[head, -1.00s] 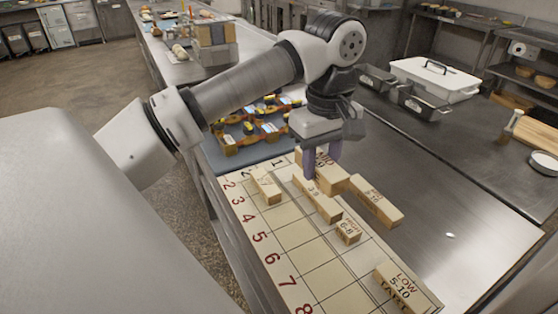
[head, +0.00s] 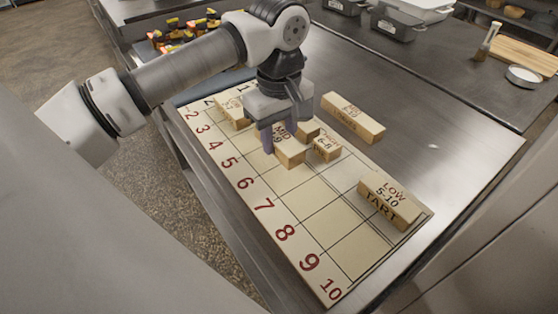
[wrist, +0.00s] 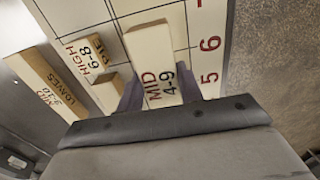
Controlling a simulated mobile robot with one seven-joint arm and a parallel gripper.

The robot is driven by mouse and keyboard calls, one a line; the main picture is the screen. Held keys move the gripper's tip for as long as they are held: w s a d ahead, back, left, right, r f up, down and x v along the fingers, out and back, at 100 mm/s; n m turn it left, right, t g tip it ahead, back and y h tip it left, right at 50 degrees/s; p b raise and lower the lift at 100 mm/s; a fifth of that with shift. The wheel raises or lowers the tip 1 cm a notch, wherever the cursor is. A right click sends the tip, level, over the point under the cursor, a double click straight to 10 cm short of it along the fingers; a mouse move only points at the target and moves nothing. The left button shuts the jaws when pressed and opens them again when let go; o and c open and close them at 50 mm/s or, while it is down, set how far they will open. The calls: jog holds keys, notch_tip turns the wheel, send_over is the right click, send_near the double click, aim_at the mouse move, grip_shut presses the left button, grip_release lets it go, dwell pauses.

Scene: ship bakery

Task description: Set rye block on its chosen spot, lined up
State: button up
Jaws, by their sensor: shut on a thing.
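My gripper (head: 277,137) is shut on a pale wooden block (head: 291,152) marked MID 4-9, which also shows between the fingers in the wrist view (wrist: 152,62). No block shows a readable word "rye"; any side label on the held one is hidden. It is over the numbered grid board (head: 318,237), near rows 5 and 6 in the wrist view (wrist: 203,22). It looks roughly in line with the grid; I cannot tell whether it touches the board.
The HIGH 6-8 PIE block (head: 327,147) and another block (head: 308,129) stand close beside the held one. The MID 3-10 LOAVES block (head: 353,118), LOW 5-10 TART block (head: 389,200) and a block near row 2 (head: 232,112) lie farther off. Rows 7 to 10 have bare cells.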

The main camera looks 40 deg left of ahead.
aim_at(279, 153)
jog(key=shift+f+b, duration=1.3)
jog(key=shift+f, duration=0.9)
jog(key=shift+f, duration=0.25)
jog(key=o, duration=1)
jog(key=shift+r, duration=0.1)
jog(key=shift+r, duration=0.1)
notch_tip(279, 153, up, 12)
jog(key=shift+r, duration=0.1)
